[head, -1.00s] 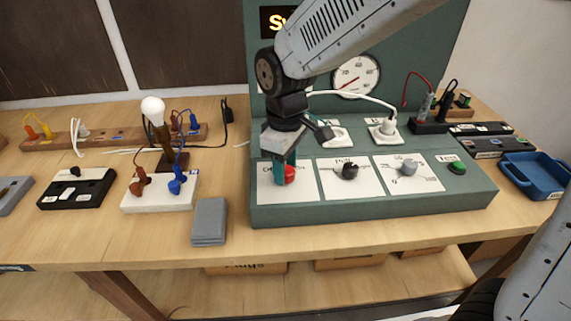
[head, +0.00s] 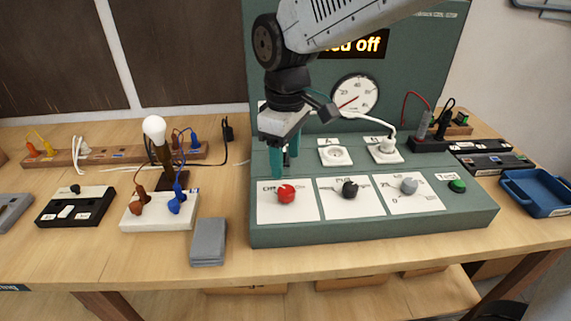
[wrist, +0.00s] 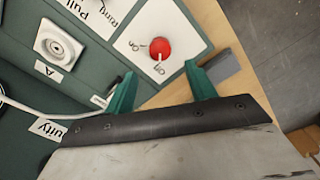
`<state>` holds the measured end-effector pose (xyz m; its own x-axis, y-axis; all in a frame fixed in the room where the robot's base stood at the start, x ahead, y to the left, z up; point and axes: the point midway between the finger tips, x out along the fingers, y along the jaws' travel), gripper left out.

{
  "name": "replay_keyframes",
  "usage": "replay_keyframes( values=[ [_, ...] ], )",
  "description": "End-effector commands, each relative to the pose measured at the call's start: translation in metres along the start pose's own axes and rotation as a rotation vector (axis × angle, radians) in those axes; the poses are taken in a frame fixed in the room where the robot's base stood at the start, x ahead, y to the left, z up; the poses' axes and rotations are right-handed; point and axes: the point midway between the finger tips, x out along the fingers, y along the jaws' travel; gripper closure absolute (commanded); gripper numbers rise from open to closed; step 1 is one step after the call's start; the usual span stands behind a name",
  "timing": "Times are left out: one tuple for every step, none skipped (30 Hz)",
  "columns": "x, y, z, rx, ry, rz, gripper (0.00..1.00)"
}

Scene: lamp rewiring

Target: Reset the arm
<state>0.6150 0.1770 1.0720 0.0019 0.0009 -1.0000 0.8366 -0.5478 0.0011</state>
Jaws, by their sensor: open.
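My gripper (head: 284,160) hangs over the left end of the green control panel (head: 375,231), fingers pointing down. Its teal fingers are apart and hold nothing; they also show in the wrist view (wrist: 160,95). The red knob (head: 286,193) on a white plate sits just below the fingers in the head view, clear of them. In the wrist view the red knob (wrist: 159,49) lies beyond the fingertips, with On and Off marks beside it. The display (head: 365,44) is partly hidden by my arm; "ed off" can be read.
The panel also carries a black knob (head: 349,189), a grey knob (head: 408,186), a green button (head: 457,186) and sockets with a white cord. A lamp (head: 157,150) stands to the left, and a grey block (head: 208,242) lies in front. A blue tray (head: 537,192) is at the right.

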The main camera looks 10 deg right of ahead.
Motion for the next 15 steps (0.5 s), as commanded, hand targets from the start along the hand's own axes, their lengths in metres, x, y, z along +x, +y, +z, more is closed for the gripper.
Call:
replay_keyframes(
  values=[
    [-0.001,0.000,0.000,0.000,0.000,0.000,0.45],
    [-0.001,0.000,0.000,0.000,0.000,0.000,0.45],
    [-0.001,0.000,0.000,0.000,0.000,0.000,0.45],
    [0.000,0.000,0.000,0.000,0.000,0.000,0.45],
    [0.000,0.000,0.000,0.000,0.000,0.000,0.45],
    [0.000,0.000,0.000,0.000,0.000,0.000,0.45],
    [0.000,0.000,0.000,0.000,0.000,0.000,0.45],
    [0.000,0.000,0.000,0.003,0.000,0.000,0.45],
    [0.000,0.000,0.000,0.012,-0.001,-0.001,0.45],
    [0.000,0.000,0.001,0.026,-0.004,-0.002,0.45],
    [0.000,-0.001,0.002,0.044,-0.009,-0.005,0.45],
    [0.006,-0.005,0.009,0.078,-0.032,-0.015,0.45],
    [0.010,-0.009,0.017,0.108,-0.050,-0.023,0.45],
    [0.010,-0.013,0.028,0.144,-0.062,-0.027,0.45],
    [0.008,-0.015,0.042,0.194,-0.070,-0.030,0.45]
  ],
)
